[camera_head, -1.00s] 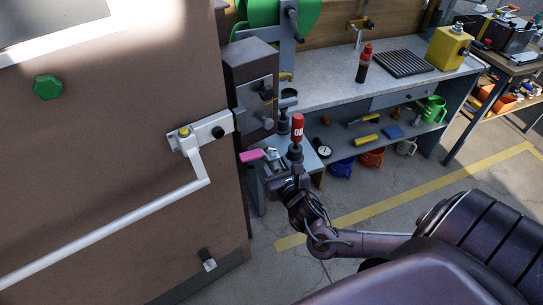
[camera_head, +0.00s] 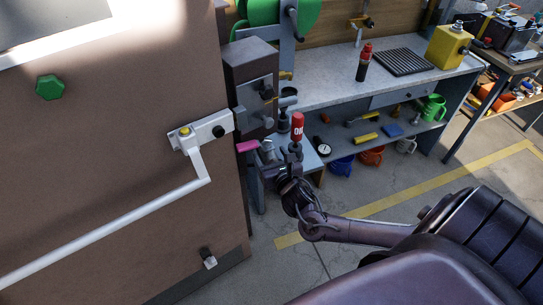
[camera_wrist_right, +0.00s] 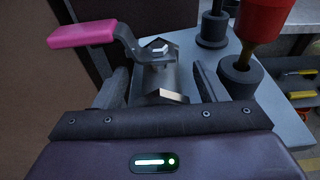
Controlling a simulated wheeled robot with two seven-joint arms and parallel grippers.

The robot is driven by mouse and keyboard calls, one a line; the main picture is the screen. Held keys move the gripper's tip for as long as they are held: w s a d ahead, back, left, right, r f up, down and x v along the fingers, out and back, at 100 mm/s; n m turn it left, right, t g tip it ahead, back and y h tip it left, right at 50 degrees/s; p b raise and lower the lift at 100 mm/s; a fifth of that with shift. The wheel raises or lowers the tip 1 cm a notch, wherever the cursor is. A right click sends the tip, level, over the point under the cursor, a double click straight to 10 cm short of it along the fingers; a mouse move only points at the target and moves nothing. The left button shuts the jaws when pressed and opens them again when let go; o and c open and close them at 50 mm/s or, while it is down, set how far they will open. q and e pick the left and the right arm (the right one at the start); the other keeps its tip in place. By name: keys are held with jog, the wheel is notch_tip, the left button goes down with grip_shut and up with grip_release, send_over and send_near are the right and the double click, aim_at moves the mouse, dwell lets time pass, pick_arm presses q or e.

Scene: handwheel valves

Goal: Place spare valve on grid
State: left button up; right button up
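The spare valve, with a pink lever handle (camera_head: 247,146) and a grey metal body (camera_wrist_right: 160,75), is at the small side table below the wall box. My right gripper (camera_head: 283,160) is at the valve. The black grid (camera_head: 403,62) lies empty on the workbench. My left gripper is not in view.
A red-topped tool (camera_head: 297,127) stands close to my right gripper, on the side table (camera_wrist_right: 285,130). A dark bottle with a red cap (camera_head: 364,62) stands left of the grid, and a yellow can (camera_head: 449,47) right of it. A brown door panel (camera_head: 110,130) fills the left.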

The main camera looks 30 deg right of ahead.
jog(key=shift+r, duration=0.1)
jog(key=v, duration=1.2)
jog(key=shift+d, duration=0.1)
